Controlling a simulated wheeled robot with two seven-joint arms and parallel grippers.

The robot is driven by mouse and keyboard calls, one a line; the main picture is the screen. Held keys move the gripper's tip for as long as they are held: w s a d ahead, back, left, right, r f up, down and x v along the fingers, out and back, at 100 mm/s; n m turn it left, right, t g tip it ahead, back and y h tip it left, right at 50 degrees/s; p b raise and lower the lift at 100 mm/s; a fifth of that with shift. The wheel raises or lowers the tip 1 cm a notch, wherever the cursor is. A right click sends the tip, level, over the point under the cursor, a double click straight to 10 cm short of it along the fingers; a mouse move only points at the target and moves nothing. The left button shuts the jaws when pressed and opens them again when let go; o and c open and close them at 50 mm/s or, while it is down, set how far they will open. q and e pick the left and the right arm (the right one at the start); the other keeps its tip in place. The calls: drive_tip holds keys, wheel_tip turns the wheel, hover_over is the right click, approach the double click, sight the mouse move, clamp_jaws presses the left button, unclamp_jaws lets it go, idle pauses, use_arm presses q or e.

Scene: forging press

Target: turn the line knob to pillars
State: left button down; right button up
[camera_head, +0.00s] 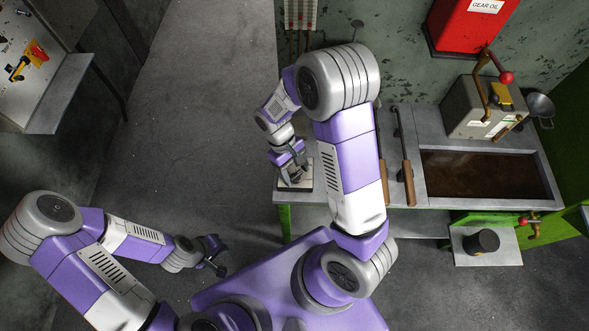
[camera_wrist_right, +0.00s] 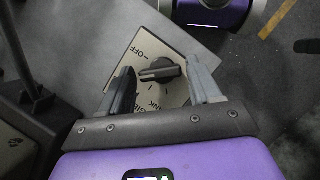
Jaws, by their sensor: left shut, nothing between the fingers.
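The line knob (camera_wrist_right: 160,70) is a black bar knob on a square cream plate (camera_wrist_right: 155,48) in the right wrist view. "OFF" is readable on the plate; the other labels, ending in "NK" and "GIB", are partly covered by my fingers, and I cannot read "pillars". The knob's bar lies roughly across the picture. My right gripper (camera_wrist_right: 160,88) is open, with one finger to each side of the knob; contact cannot be told. In the head view the right gripper (camera_head: 294,179) is over the plate on the bench corner. My left gripper (camera_head: 218,268) is shut and empty, over the floor.
The grey bench (camera_head: 397,187) carries two long-handled tools (camera_head: 407,180) and a trough (camera_head: 487,178) with brown contents. A grey box (camera_head: 478,108) with a red-ball lever stands behind it. A black cup (camera_head: 481,242) sits on a low shelf. Floor at left is clear.

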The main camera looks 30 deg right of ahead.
drive_tip(key=shift+o, duration=1)
drive_tip(key=v, duration=0.7)
drive_tip(key=shift+r+p, duration=0.3)
drive_tip(key=shift+p, duration=0.15)
drive_tip(key=shift+w, duration=0.1)
